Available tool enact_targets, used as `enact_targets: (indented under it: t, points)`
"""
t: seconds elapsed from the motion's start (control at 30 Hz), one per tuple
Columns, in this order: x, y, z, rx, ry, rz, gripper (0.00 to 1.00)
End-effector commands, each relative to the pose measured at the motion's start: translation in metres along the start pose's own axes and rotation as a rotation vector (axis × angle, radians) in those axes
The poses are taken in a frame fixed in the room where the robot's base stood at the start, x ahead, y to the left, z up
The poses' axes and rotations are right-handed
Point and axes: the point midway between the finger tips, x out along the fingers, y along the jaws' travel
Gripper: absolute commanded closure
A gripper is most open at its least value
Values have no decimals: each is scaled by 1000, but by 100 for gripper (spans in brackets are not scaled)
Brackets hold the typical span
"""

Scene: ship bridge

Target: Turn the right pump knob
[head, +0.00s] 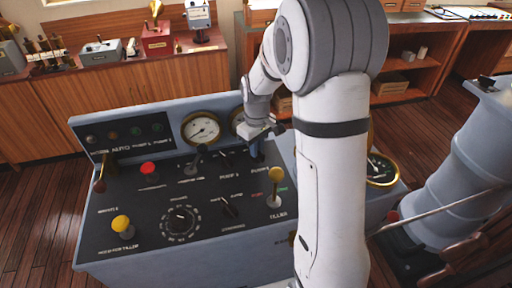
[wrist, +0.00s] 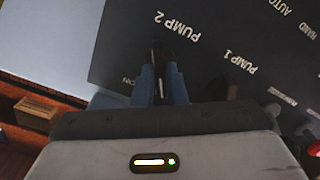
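The control console (head: 100,225) has a dark sloped panel with several knobs and levers. The left pump knob (head: 226,157), black, stands above the PUMP 1 label. My gripper (head: 257,152) points down at the panel to the right of it, at the right pump knob. In the wrist view, my gripper (wrist: 160,85) has its two blue fingers close together, one on each side of the dark, narrow right pump knob (wrist: 157,52) beside the PUMP 2 label. The knob fills the gap. In the head view, my gripper hides this knob.
A yellow-topped lever (head: 275,178) stands just in front of my gripper. Round gauges (head: 201,129) line the panel's back. My arm hides the panel's right part.

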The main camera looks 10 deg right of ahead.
Motion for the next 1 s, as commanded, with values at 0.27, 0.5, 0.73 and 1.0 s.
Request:
enact_targets:
  t: [0.27,0.5,0.73,1.0]
  points:
    - [0,0,0,-1,1,1,66]
    - [-1,0,0,0,1,1,66]
    - [-29,1,-1,0,5,4,66]
    - [-70,0,-1,0,3,2,66]
